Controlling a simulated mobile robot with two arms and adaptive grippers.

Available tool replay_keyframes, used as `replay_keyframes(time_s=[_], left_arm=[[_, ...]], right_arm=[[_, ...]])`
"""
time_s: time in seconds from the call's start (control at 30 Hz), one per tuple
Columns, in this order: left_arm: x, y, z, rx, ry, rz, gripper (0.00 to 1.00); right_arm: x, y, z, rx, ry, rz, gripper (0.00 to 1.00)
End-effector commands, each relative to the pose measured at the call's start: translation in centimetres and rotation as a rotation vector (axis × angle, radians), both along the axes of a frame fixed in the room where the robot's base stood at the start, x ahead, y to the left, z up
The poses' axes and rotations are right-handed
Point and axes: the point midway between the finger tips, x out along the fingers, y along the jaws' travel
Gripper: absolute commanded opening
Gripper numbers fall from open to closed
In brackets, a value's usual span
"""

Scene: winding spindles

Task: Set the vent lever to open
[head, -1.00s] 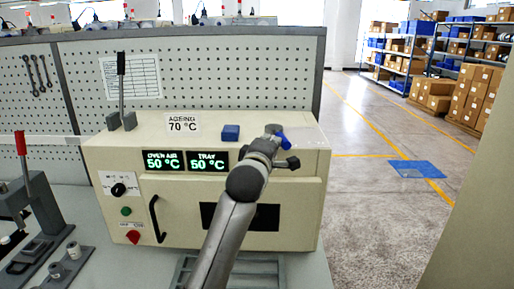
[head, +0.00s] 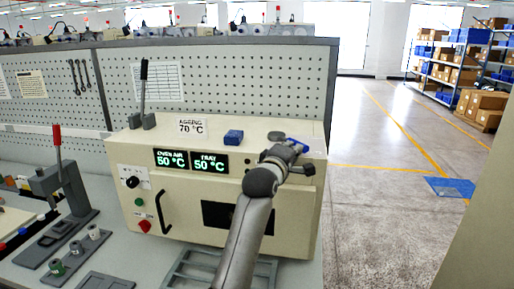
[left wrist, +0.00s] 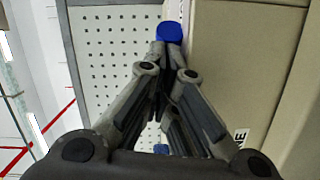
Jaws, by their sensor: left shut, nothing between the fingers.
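The cream oven (head: 290,215) stands on the bench, with displays reading 50 °C. A grey lever with a black grip (head: 143,95) stands nearly upright in a bracket at its top left. I cannot read a label on it. A blue-tipped part (head: 296,145) is at the oven's top right, partly hidden by my gripper; its blue end (left wrist: 170,32) shows in the left wrist view. My left gripper (head: 287,156) is beside that part, fingers shut and empty. In the left wrist view the fingertips (left wrist: 170,52) meet just below the blue end; I cannot tell whether they touch.
A small blue block (head: 233,137) lies on the oven top. The oven door has a black handle (head: 164,212). A red-handled press (head: 62,185) stands on the bench at left. A perforated panel (head: 240,75) rises behind. Open floor (head: 375,200) lies to the right.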

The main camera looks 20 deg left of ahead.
Motion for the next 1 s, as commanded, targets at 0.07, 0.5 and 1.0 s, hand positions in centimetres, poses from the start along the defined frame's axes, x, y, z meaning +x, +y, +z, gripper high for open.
replay_keyframes(time_s=[0.07,0.5,1.0], left_arm=[[0.0,0.0,0.0,0.000,0.000,0.000,0.00],[-0.3,0.0,0.0,0.000,-0.001,0.000,0.00],[-7.2,0.7,0.3,-0.002,-0.001,-0.001,0.00]], right_arm=[[0.0,0.5,0.0,0.005,0.000,0.000,0.40],[0.9,-0.1,0.0,0.000,-0.014,0.002,0.40],[0.7,0.0,0.0,0.001,-0.011,0.001,0.40]])
